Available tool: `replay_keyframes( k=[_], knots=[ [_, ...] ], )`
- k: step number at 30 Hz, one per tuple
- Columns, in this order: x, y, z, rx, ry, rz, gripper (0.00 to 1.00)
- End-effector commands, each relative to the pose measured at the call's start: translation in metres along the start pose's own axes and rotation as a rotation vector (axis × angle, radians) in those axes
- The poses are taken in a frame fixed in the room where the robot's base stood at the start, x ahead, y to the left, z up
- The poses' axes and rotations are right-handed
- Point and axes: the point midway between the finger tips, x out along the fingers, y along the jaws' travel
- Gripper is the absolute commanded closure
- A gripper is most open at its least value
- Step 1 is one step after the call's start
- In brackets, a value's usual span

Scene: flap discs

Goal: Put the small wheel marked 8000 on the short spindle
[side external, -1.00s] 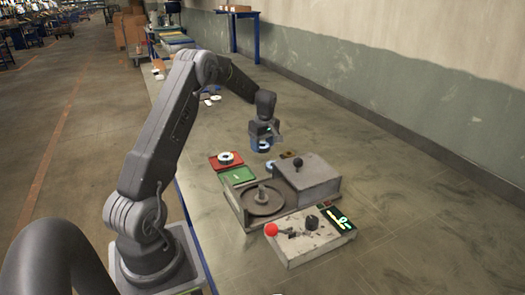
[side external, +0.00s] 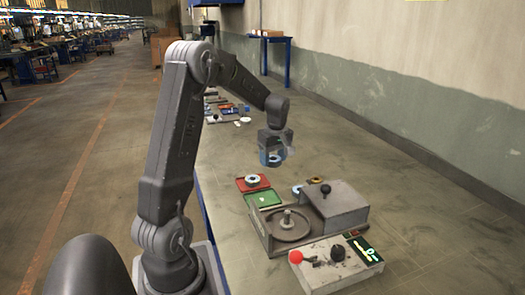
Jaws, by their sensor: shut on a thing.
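My gripper (side external: 273,158) is shut on a small ring-shaped wheel (side external: 274,160) with a pale face and blue around it. It is held above the table, behind the red tray. Its marking is too small to read. A metal spindle (side external: 287,217) stands upright in the round pan of the grey machine (side external: 340,207). No wheel shows on the spindle. I cannot tell whether this is the short one. Another white wheel with a dark centre (side external: 252,180) lies on the red tray (side external: 241,186).
A raised grey housing with a black knob (side external: 326,188) stands right of the pan. A control box with a red ball lever (side external: 296,257) is nearest. Small pieces (side external: 315,181) lie behind the housing.

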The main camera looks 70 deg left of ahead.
Motion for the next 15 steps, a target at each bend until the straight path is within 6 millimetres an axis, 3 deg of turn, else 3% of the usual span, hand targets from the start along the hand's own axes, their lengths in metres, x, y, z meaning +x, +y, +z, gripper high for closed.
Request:
replay_keyframes(
  k=[1,6,10,15],
  knots=[
    [-0.005,-0.002,0.026,0.011,0.000,0.002,0.67],
    [-0.013,-0.022,0.096,0.010,0.001,0.002,0.67],
    [-0.016,-0.039,0.133,0.007,0.002,0.001,0.67],
    [-0.017,-0.054,0.158,0.002,0.003,0.002,0.67]
  ],
)
